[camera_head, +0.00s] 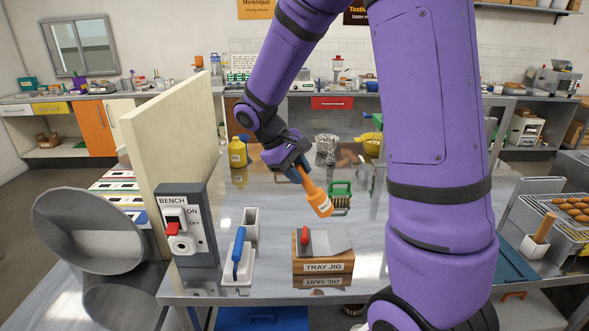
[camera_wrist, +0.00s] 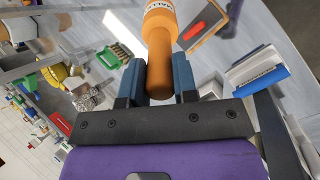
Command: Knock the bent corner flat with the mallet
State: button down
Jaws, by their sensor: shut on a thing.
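My gripper (camera_head: 299,170) is shut on the handle of an orange mallet (camera_head: 319,202). The mallet slants down to the right, its head above the bench and behind the jig, apart from it. In the wrist view the handle sits between my two blue-grey fingers (camera_wrist: 160,82), and the head (camera_wrist: 160,18) points away at the top. A wooden block labelled TRAY JIG (camera_head: 323,267) stands near the bench's front edge.
Left of the jig lies a blue-handled tool (camera_head: 238,253) on a white holder. Further left stand a switch box (camera_head: 189,232) and a tall cream panel (camera_head: 172,135). A green-handled brush (camera_head: 341,190) and a yellow bottle (camera_head: 237,153) stand behind.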

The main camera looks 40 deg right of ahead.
aim_at(317, 191)
jog(key=shift+x, duration=2.7)
jog(key=shift+x, duration=2.55)
jog(key=shift+s, duration=0.1)
jog(key=shift+r, duration=0.1)
jog(key=shift+s+d+r+v, duration=0.1)
jog(key=shift+d+v, duration=0.05)
jog(key=shift+v, duration=0.75)
jog(key=shift+s+d+r+v, duration=0.1)
jog(key=shift+d+v, duration=0.05)
jog(key=shift+v, duration=0.75)
